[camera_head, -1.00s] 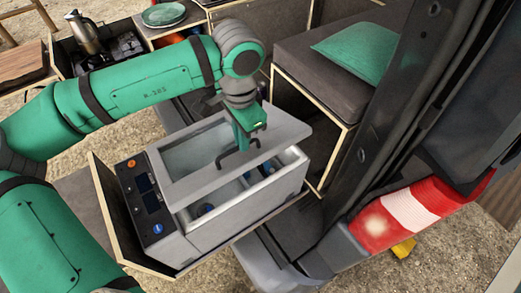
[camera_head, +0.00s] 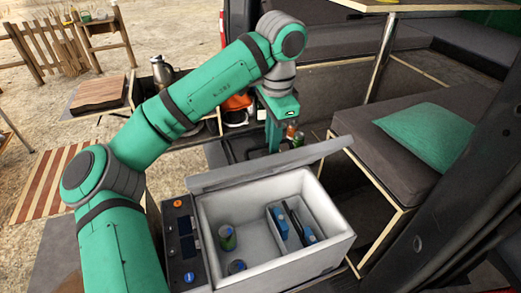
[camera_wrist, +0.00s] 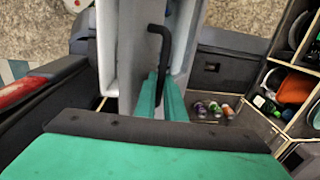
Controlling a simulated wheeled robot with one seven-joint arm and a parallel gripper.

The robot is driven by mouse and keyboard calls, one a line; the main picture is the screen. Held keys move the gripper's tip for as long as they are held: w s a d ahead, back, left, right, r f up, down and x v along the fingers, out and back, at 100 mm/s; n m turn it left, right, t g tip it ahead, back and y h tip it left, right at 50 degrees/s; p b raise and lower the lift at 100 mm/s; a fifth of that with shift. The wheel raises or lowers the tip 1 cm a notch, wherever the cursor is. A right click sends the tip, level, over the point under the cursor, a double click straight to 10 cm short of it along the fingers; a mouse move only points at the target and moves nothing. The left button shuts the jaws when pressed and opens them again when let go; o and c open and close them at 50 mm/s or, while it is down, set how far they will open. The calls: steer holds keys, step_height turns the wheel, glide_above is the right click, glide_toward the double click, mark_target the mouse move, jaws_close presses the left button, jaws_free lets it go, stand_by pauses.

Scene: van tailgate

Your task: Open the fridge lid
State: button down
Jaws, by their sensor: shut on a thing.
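The fridge (camera_head: 325,255) is a light grey box with a dark control panel (camera_head: 183,243) on its left side. Its grey lid (camera_head: 225,179) stands raised along the far edge, seen nearly edge-on, and the inside is exposed. My gripper (camera_head: 272,142) is behind the lid's upper edge, with its fingertips partly hidden. In the wrist view my green fingers (camera_wrist: 161,98) are closed at the black bent handle (camera_wrist: 158,48) on the lid, which runs up the middle of that view. Inside the fridge are a green can (camera_head: 227,238) and blue-topped items (camera_head: 281,222).
A grey bench with a green cushion (camera_head: 425,137) is at the right. Several small cans (camera_wrist: 213,107) lie in a dark compartment beyond the lid in the wrist view.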

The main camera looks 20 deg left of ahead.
steer(key=shift+w+a+f, duration=0.1)
steer(key=shift+w+a, duration=0.25)
steer(key=c, duration=1.8)
jaws_free()
steer(key=shift+c, duration=0.2)
steer(key=shift+r, duration=0.2)
step_height(320, 180, up, 11)
steer(key=shift+s+d+f, duration=0.2)
steer(key=shift+d, duration=0.05)
steer(key=shift+w, duration=0.1)
